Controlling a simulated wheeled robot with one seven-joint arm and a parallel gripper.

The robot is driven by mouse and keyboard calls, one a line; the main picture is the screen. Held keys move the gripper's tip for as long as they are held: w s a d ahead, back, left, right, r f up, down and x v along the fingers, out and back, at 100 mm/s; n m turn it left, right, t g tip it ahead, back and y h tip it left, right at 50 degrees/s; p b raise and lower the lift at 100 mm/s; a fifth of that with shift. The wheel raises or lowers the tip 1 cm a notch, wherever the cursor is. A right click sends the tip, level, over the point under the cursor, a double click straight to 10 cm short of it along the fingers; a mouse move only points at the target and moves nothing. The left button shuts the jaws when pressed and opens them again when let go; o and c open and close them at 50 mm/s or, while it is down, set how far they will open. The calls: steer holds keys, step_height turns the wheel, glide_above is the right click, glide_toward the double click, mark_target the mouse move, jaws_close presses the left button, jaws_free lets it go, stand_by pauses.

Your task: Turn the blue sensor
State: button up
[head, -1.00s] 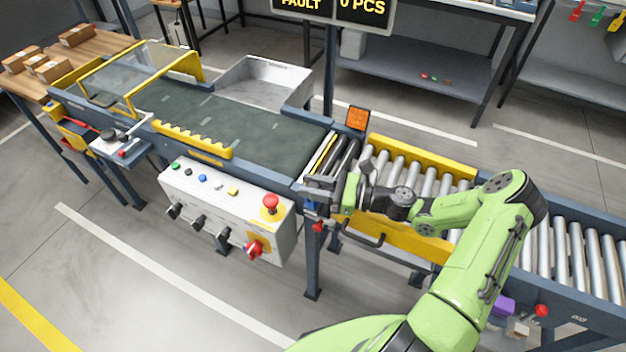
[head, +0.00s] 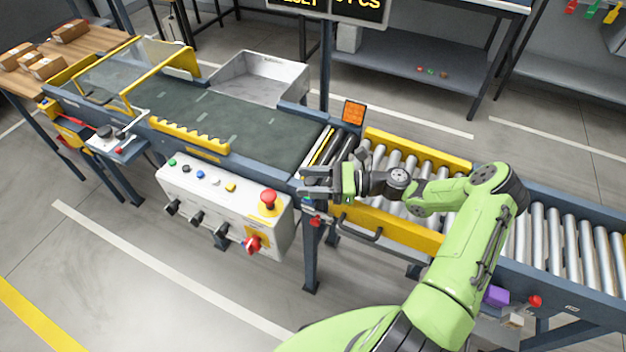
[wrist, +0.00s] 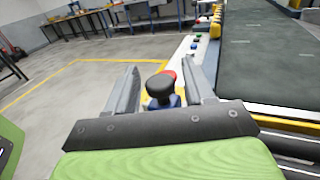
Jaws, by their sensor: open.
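The blue sensor (wrist: 166,101) shows in the wrist view as a small blue body under a rounded black top, between my two fingers. In the head view only a small bluish part (head: 307,203) shows beside the conveyor rail, mostly hidden below my gripper. My gripper (head: 308,184) is open at the near edge of the conveyor, where the dark belt meets the rollers. In the wrist view my gripper (wrist: 161,75) has a finger on each side of the black top, with a gap visible on both sides. I cannot tell whether either finger touches it.
A white control box (head: 222,208) with buttons, a red mushroom button (head: 268,198) and a red rotary switch (head: 252,244) hangs left of my gripper. A yellow guard with a handle (head: 385,225) is right of it. The floor in front is clear.

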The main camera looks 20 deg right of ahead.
steer(key=p+v, duration=0.1)
steer(key=v, duration=1.4)
steer(key=shift+s+d, duration=0.15)
steer(key=shift+d, duration=0.25)
steer(key=shift+a, duration=0.1)
steer(key=s+a+r+n+g+h+p, duration=0.25)
steer(key=a+r+n+g+h, duration=0.45)
steer(key=a+r+n+h, duration=0.4)
steer(key=s+a+r+n+t+h+p, duration=0.1)
steer(key=s+r+n+t+h, duration=0.2)
steer(key=s+r+n, duration=0.2)
steer(key=s+a+r+n+t+h+p, duration=0.1)
steer(key=s+r+n+t+h, duration=0.2)
steer(key=s, duration=0.9)
step_height(320, 180, up, 5)
steer(key=n, duration=0.2)
steer(key=shift+s+f+n+t, duration=0.15)
steer(key=shift+s+n+t, duration=0.15)
steer(key=shift+n+t, duration=0.1)
